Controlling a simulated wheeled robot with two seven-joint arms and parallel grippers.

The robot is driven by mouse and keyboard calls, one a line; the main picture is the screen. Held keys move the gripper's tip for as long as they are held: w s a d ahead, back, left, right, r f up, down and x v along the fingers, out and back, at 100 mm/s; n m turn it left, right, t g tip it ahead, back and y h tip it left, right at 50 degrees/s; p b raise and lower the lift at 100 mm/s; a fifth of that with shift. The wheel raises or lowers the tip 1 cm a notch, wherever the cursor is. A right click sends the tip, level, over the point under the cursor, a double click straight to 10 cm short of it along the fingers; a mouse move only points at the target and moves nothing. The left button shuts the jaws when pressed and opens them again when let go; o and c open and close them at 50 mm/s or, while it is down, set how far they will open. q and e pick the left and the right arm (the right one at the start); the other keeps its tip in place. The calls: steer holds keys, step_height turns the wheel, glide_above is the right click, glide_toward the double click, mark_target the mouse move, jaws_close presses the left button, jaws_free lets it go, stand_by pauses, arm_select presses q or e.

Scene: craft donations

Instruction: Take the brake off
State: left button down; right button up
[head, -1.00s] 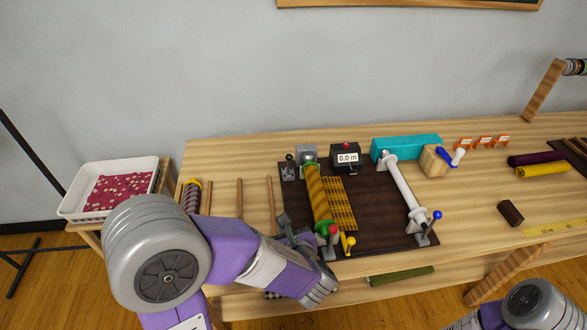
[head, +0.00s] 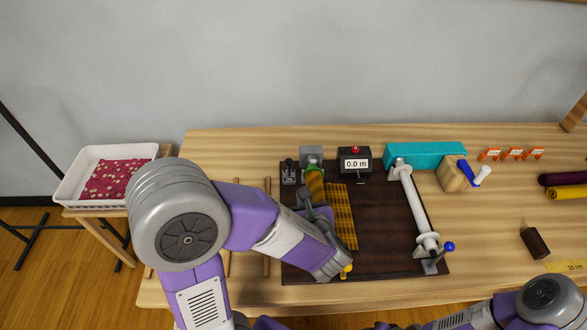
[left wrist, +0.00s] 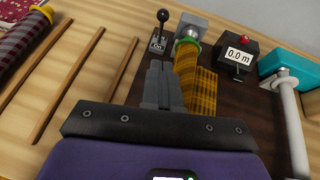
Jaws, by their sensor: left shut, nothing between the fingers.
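The dark winding board (head: 385,215) on the table carries a black-knobbed lever (head: 289,172) at its back left corner, upright in the left wrist view (left wrist: 161,30) with a small label at its base. A roll of yellow patterned cloth (head: 315,182) lies beside it, partly hidden by my arm. A blue-knobbed lever (head: 448,247) stands front right. My right gripper is out of view.
A meter reading 0.0 m (head: 355,163) stands at the back beside a teal box (head: 425,155). A white roller (head: 413,205) lines the board's right side. Wooden rods (head: 267,240) lie left of the board. A white tray (head: 75,185) stands far left.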

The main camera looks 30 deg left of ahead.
arm_select(q)
steer(key=w, duration=0.1)
glide_toward(289, 168)
steer(key=w+a, duration=0.2)
steer(key=shift+w+a+r+b, duration=0.2)
steer(key=shift+w+a+b, duration=0.1)
steer(key=shift+w+b, duration=0.1)
